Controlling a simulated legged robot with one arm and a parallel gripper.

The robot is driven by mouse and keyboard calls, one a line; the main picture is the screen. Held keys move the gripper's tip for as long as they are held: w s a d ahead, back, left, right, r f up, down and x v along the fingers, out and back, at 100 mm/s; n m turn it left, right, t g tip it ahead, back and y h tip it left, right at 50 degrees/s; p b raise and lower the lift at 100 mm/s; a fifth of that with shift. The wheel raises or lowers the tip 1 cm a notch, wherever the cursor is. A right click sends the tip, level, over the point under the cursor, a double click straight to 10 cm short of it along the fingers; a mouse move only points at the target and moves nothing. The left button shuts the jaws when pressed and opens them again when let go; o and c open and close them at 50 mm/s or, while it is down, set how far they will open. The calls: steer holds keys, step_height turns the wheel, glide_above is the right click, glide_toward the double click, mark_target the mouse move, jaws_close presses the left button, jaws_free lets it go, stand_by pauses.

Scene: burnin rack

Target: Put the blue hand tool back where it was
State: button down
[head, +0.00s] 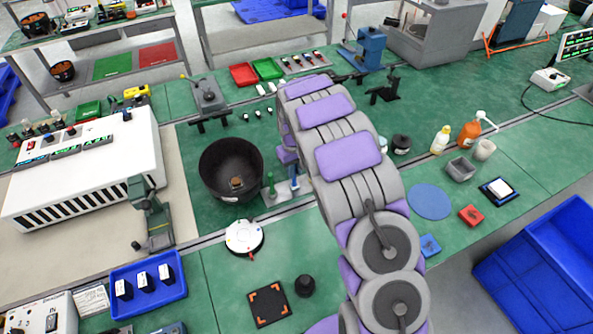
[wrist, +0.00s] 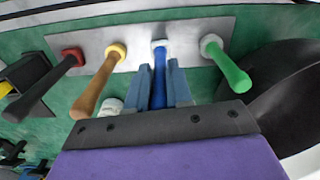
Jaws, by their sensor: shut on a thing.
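In the wrist view my gripper (wrist: 160,88) is shut on the blue hand tool (wrist: 160,75), with one finger on each side of its handle. The tool's pale collar (wrist: 160,44) appears at a grey metal plate (wrist: 135,35); I cannot tell whether it is seated or just above it. On the plate, a red-collared black tool (wrist: 48,84) and a wooden-handled tool (wrist: 97,82) are to the left, and a green tool (wrist: 228,68) is to the right.
A large black bowl (head: 231,168) stands close beside the green tool, also at right in the wrist view (wrist: 294,102). A white round dial (head: 244,237) and black knob (head: 304,285) are nearer. Bottles (head: 468,136) and a blue disc (head: 429,201) are to the right.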

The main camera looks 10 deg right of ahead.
steer(key=shift+a, duration=1.05)
steer(key=c, duration=1.5)
jaws_free()
steer(key=shift+d+f, duration=0.1)
steer(key=shift+d, duration=0.2)
steer(key=o, duration=0.5)
steer(key=shift+d, duration=1.25)
steer(key=shift+a, duration=1.2)
steer(key=r, duration=0.2)
steer(key=d+r+p, duration=0.1)
steer(key=r, duration=0.2)
steer(key=d+r+p, duration=0.1)
steer(key=r, duration=0.3)
steer(key=a+r, duration=0.1)
steer(key=r, duration=0.1)
steer(key=shift+a+r+p, duration=0.25)
steer(key=shift+r+p, duration=0.1)
steer(key=shift+r, duration=0.05)
steer(key=s+d+r+m, duration=0.1)
steer(key=s+r, duration=0.5)
steer(key=s, duration=0.4)
steer(key=s+r+m, duration=0.1)
steer(key=s+r, duration=0.5)
steer(key=s, duration=0.4)
steer(key=shift+m+g, duration=0.7)
steer(key=shift+g, duration=0.2)
steer(key=s, duration=2.4)
steer(key=shift+s+a+f, duration=0.2)
steer(key=shift+s+f, duration=0.05)
steer(key=shift+s, duration=0.15)
